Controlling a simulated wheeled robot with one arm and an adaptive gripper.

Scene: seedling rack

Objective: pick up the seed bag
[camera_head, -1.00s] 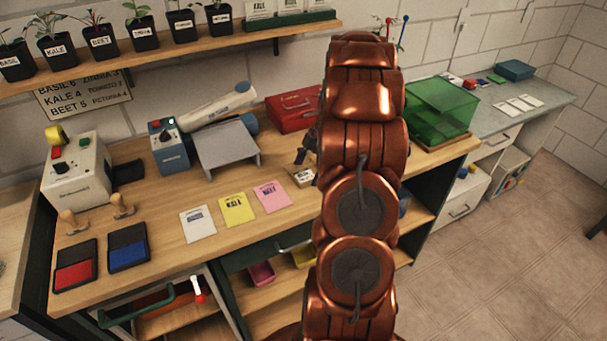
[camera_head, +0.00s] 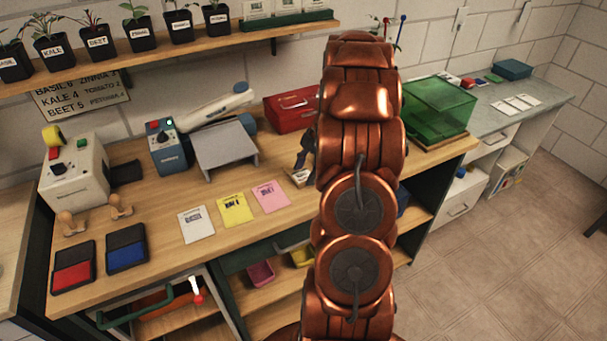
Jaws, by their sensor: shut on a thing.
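The seed bag (camera_head: 298,178) is a small pale packet with dark print, at the left edge of my copper arm over the wooden bench. My gripper (camera_head: 302,167) shows only as a dark finger part beside the arm, just above the bag. It is shut on the bag; the arm hides the other finger and the bag's right side. I cannot tell whether the bag is clear of the bench top.
White (camera_head: 196,224), yellow (camera_head: 235,209) and pink (camera_head: 270,196) packets lie to the left. A grey stand (camera_head: 226,142), a red box (camera_head: 291,110) and a green transparent cover (camera_head: 438,106) stand behind and right. Bare wood lies between the packets and the stand.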

